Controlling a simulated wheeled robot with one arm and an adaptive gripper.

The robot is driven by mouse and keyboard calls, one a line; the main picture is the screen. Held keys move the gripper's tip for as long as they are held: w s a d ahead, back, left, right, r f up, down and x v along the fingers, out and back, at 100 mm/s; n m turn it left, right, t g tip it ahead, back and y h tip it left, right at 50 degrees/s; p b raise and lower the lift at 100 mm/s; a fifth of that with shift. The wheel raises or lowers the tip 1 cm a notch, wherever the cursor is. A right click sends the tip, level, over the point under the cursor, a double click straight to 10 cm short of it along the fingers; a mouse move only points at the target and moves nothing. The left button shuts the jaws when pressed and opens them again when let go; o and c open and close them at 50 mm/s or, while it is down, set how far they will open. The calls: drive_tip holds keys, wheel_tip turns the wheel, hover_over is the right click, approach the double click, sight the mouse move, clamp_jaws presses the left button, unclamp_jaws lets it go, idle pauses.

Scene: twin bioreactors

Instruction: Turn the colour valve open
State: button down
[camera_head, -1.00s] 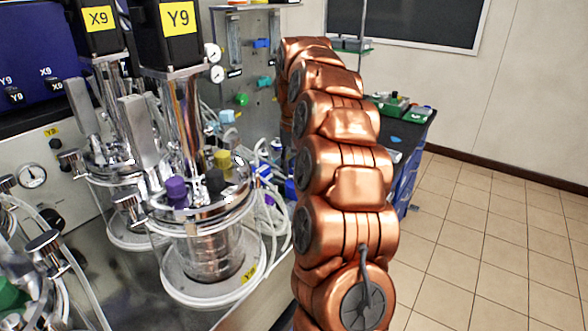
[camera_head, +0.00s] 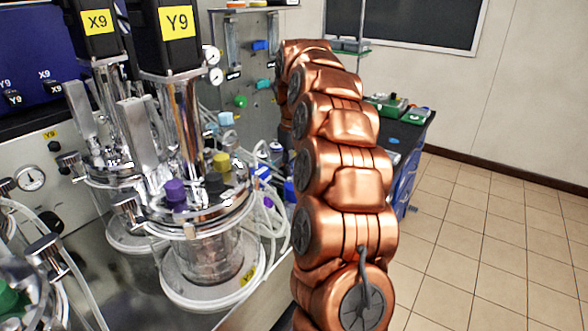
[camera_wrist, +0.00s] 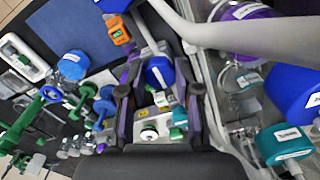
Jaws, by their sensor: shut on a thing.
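In the wrist view my gripper (camera_wrist: 158,78) has its two dark fingers on either side of a blue round knob (camera_wrist: 158,70) and is shut on it. The knob's lower edge and what it is mounted on are partly hidden by the fingers. In the head view my copper arm reaches toward the back and hides the gripper and the held knob. Several coloured valve knobs show on the steel panel there: a green one (camera_head: 240,101), a light blue one (camera_head: 226,118) and a blue one (camera_head: 260,45). I cannot tell which is the task's colour valve.
Two bioreactors stand left of my arm; the nearer glass vessel (camera_head: 208,255) is under the Y9 label (camera_head: 178,22). White tubes run between it and my arm. In the wrist view a grey bar (camera_wrist: 245,32) crosses close by. The tiled floor (camera_head: 490,250) at right is clear.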

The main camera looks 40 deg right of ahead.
drive_tip(key=c, duration=0.8)
unclamp_jaws()
